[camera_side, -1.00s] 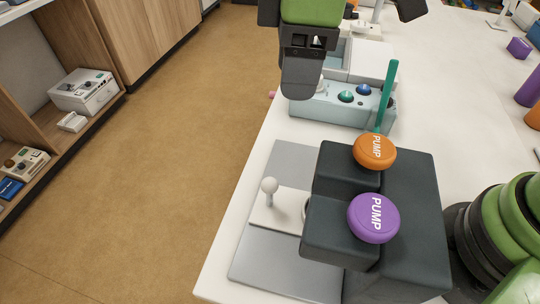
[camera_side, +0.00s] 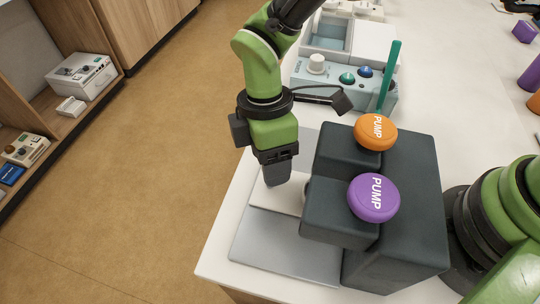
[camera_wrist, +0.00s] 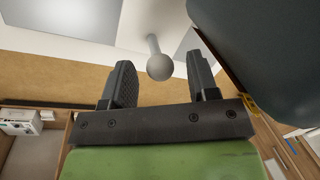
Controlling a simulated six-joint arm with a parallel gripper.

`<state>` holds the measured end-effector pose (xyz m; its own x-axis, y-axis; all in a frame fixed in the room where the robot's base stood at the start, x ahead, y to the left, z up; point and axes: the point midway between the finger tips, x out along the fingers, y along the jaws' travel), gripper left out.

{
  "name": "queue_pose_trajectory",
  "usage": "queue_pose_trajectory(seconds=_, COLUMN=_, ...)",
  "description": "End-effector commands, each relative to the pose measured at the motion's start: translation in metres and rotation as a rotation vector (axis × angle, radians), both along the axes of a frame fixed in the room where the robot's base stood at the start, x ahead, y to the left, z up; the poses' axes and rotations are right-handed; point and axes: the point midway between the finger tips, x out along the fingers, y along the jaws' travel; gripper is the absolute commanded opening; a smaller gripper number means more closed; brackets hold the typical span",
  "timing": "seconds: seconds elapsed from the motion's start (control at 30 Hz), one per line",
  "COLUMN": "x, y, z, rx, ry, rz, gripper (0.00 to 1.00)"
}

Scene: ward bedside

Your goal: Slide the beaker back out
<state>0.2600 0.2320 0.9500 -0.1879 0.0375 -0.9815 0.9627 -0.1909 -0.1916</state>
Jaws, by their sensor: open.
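The white sliding plate (camera_side: 292,207) lies on a grey base beside the dark pump block (camera_side: 410,225). Its upright ball-topped handle (camera_wrist: 158,62) shows in the wrist view, in line with the gap between my fingers. My gripper (camera_side: 277,181) points down over the handle end of the plate, left of the block, and hides the handle in the side view. In the wrist view my gripper (camera_wrist: 160,84) is open, with a finger on each side and nothing clasped. I cannot make out the beaker now; the block and my gripper cover that area.
An orange pump button (camera_side: 376,132) and a purple one (camera_side: 374,197) top the block, close to my gripper's right. A pale blue device (camera_side: 335,93) with knobs and a green stick (camera_side: 390,78) stand behind. The table's left edge is close, with open floor (camera_side: 140,190) beyond.

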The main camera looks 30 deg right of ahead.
Motion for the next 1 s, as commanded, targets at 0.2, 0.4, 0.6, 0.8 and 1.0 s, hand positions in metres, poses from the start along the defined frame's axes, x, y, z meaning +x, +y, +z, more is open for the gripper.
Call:
queue_pose_trajectory(seconds=0.2, x=-0.001, y=0.000, z=-0.005, rx=0.001, ry=0.000, rz=0.000, gripper=0.54)
queue_pose_trajectory(seconds=0.4, x=-0.001, y=0.000, z=-0.005, rx=0.001, ry=-0.001, rz=-0.001, gripper=0.38)
queue_pose_trajectory(seconds=0.6, x=-0.001, y=0.000, z=-0.005, rx=0.001, ry=-0.001, rz=-0.001, gripper=0.00)
queue_pose_trajectory(seconds=0.8, x=0.008, y=-0.008, z=-0.005, rx=0.001, ry=-0.002, rz=-0.005, gripper=0.00)
queue_pose_trajectory(seconds=1.0, x=0.045, y=-0.045, z=-0.005, rx=0.001, ry=-0.002, rz=-0.009, gripper=0.00)
